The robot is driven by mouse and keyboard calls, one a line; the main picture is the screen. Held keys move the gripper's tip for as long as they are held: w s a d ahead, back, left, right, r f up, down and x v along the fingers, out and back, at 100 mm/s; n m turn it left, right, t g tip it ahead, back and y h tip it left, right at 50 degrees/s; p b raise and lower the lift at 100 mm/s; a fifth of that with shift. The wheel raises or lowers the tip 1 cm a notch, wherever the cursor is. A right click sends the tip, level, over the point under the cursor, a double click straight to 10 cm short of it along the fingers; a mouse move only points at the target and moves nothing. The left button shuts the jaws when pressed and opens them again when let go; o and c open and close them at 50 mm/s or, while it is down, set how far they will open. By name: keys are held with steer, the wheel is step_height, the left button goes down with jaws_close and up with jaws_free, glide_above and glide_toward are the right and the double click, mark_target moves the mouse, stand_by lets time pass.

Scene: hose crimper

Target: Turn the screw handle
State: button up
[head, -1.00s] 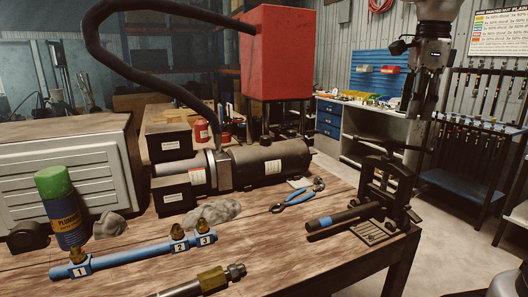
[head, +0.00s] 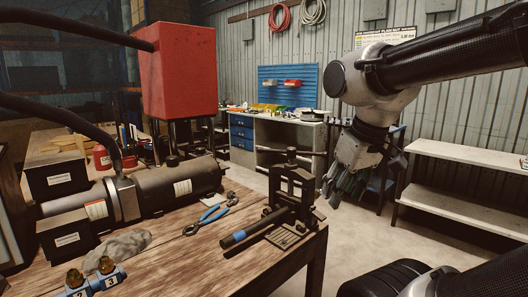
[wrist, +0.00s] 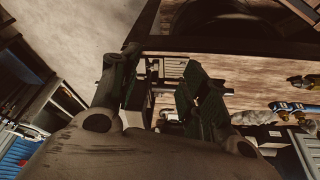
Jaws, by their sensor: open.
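The black crimper (head: 292,195) stands upright at the right corner of the wooden table. Its screw handle (head: 291,152) is a thin bar lying across the top of the screw. A dark pipe with a blue band (head: 239,236) runs into the crimper from the left. My gripper (head: 338,190) hangs just right of the crimper, pointing down, apart from the handle in the picture. In the wrist view my gripper (wrist: 160,88) is open, with its fingers spread. The crimper (wrist: 168,70) shows partly between them; the handle is not clear there.
A dark cylindrical machine (head: 165,188) and a grey cloth (head: 115,246) are further left. White shelves (head: 465,155) stand at the right. The floor between is open.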

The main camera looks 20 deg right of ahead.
steer(key=w+r+n+g, duration=0.2)
steer(key=w+r+n, duration=0.3)
steer(key=w+r, duration=0.45)
step_height(320, 180, up, 3)
steer(key=n+g, duration=0.2)
steer(key=n, duration=0.2)
glide_above(292, 148)
steer(key=shift+f, duration=0.2)
steer(key=shift+w+n, duration=0.15)
steer(key=shift+n, duration=0.15)
step_height(292, 148, down, 8)
steer(key=shift+r, duration=0.2)
jaws_close()
